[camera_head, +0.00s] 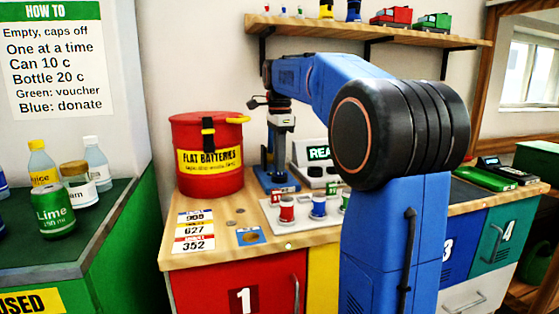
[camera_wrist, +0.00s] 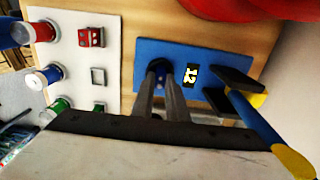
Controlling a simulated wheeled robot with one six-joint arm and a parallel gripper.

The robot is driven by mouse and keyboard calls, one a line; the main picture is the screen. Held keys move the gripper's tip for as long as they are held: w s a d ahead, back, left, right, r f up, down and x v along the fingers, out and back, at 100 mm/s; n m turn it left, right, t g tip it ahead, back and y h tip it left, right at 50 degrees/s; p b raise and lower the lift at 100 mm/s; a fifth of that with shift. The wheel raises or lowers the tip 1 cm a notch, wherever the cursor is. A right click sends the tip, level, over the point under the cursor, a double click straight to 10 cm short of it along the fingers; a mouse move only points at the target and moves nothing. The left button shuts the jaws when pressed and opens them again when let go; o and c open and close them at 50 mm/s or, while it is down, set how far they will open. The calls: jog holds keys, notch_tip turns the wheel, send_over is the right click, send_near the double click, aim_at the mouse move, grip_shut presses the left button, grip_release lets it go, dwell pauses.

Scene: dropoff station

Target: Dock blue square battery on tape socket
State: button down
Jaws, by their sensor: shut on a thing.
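My gripper (camera_wrist: 164,72) is shut on the blue square battery (camera_wrist: 160,76), a small blue piece mostly hidden between the fingertips, over the blue plate (camera_wrist: 145,50). I cannot tell whether the battery touches the plate. In the head view my gripper (camera_head: 272,160) points down at the blue base (camera_head: 265,184); the battery is not distinguishable there. A white board (camera_wrist: 70,12) beside the plate carries red, blue (camera_wrist: 33,80) and green spools of tape. An empty grey square socket (camera_wrist: 98,76) lies beside the blue spool. A red square battery (camera_wrist: 91,37) lies beside the red spool.
A blue, black and yellow post (camera_wrist: 258,122) stands close right of my fingers. A red drum (camera_head: 208,157) marked FLAT BATTERIES stands left. Number cards (camera_head: 194,230) and coins lie in front.

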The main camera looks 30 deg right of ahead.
jog(key=shift+f, duration=0.2)
jog(key=c, duration=2)
grip_release()
jog(key=shift+r, duration=0.15)
jog(key=shift+r, duration=5.4)
